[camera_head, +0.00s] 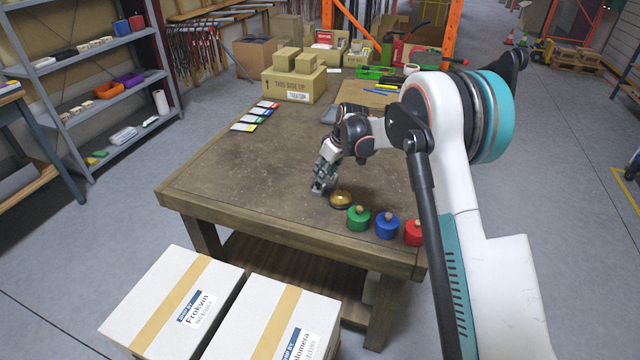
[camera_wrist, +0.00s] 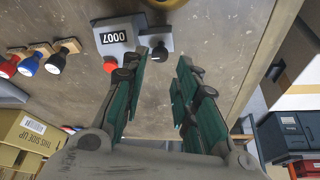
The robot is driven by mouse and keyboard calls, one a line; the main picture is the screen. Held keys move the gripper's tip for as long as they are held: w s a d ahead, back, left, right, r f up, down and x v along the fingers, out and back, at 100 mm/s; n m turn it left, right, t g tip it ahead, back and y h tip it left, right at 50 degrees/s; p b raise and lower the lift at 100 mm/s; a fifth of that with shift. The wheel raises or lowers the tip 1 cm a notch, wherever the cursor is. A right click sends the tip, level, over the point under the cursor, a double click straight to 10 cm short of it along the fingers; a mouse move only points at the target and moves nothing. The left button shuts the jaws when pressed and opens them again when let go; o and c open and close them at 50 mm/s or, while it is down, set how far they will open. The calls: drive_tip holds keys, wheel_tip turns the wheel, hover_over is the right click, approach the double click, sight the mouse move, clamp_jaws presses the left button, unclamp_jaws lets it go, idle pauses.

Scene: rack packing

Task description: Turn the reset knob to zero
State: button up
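A grey counter box (camera_wrist: 113,38) lies on the table in the wrist view. Its black display (camera_wrist: 113,37) appears to read 0007. I cannot tell whether a finger touches the knob. In the head view my gripper (camera_head: 320,187) points down low over the tabletop, and the counter cannot be made out clearly there.
A brass dome (camera_head: 341,200) stands right of my gripper. Green (camera_head: 358,219), blue (camera_head: 386,227) and red (camera_head: 413,234) pots stand along the table's front edge. Cards (camera_head: 255,116) and cardboard boxes (camera_head: 294,87) are farther back. The tabletop (camera_head: 230,170) left of my gripper is clear.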

sight(318, 185)
drive_tip(key=b+x, duration=0.1)
drive_tip(key=x, duration=0.4)
drive_tip(key=shift+f, duration=0.25)
drive_tip(key=shift+c, duration=0.6)
clamp_jaws()
